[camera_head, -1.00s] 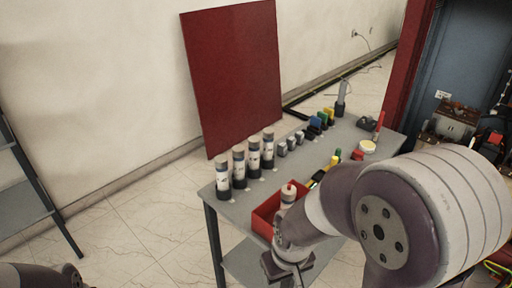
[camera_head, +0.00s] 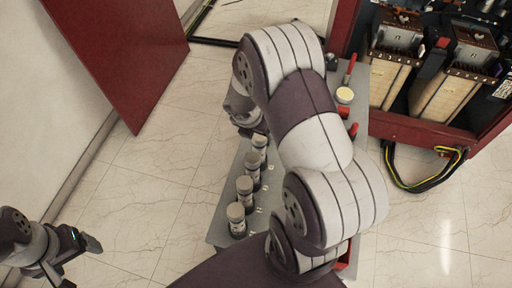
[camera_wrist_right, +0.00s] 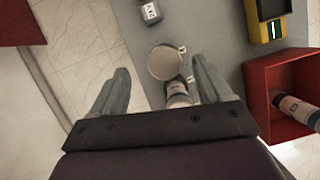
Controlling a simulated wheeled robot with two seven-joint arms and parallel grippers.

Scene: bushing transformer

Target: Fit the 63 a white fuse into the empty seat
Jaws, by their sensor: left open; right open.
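Several upright white-and-dark cylindrical fuses stand in a row on the grey table, the nearest fuse (camera_head: 236,215) at its left edge. Their ratings are too small to read. In the right wrist view my right gripper (camera_wrist_right: 160,68) is open, its fingers apart either side of a round pale fuse cap (camera_wrist_right: 165,62); contact does not show. A fuse body (camera_wrist_right: 178,95) shows just below that cap. Another fuse (camera_wrist_right: 295,110) lies tilted in the red bin (camera_wrist_right: 262,95). My left gripper (camera_head: 80,264) is open and empty, over the floor at lower left. I cannot make out the empty seat.
An open cabinet (camera_head: 425,125) with equipment stands at the right, with a looped cable (camera_head: 425,185) hanging below. A red panel (camera_head: 125,60) stands at upper left. A yellow meter (camera_wrist_right: 267,28) lies near the bin. My right arm covers much of the table (camera_head: 222,205).

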